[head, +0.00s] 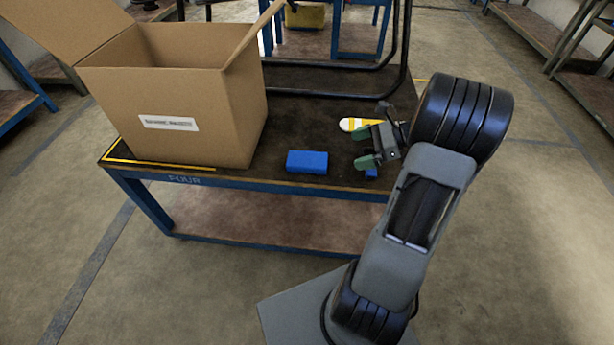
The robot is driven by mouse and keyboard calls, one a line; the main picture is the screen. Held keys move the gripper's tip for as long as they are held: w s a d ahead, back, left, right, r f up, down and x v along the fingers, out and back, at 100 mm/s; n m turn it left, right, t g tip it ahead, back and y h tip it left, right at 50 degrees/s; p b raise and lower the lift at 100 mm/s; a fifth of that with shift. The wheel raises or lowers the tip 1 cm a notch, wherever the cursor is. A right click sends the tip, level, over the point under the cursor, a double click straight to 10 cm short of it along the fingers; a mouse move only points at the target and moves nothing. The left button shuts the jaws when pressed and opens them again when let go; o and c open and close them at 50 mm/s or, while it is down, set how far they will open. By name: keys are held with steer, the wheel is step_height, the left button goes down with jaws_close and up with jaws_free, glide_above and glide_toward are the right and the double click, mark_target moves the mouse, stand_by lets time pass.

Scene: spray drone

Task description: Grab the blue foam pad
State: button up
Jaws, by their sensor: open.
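A blue foam pad (307,161), a flat-sided rectangular block, lies near the front edge of the table. My gripper (364,147) is to the right of this pad, apart from it, with its greenish fingers spread open and nothing seen between them. A second, small blue patch (371,173) shows just below the gripper. It is mostly hidden by the gripper and arm, so I cannot tell its full shape.
An open cardboard box (190,110) with a white label stands at the table's left. A white and yellow rounded item (355,125) lies behind my gripper. A dark tubular frame (335,80) stands at the back. The dark tabletop (275,135) is clear around the pad.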

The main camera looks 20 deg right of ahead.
mark_target(321, 160)
steer(key=shift+w+d+f+m+t+b, duration=0.2)
steer(key=shift+d+f+m+b, duration=0.1)
steer(key=shift+f, duration=0.3)
steer(key=shift+w+d+f+m+t+b, duration=0.1)
steer(key=shift+d+f+m+t+b, duration=0.15)
steer(key=shift+f, duration=0.35)
steer(key=b+x, duration=0.1)
steer(key=x, duration=0.5)
steer(key=shift+w+a, duration=0.15)
steer(key=shift+a, duration=0.2)
steer(key=shift+b+x, duration=1.4)
steer(key=shift+x, duration=1.6)
steer(key=shift+r, duration=0.15)
steer(key=c, duration=0.9)
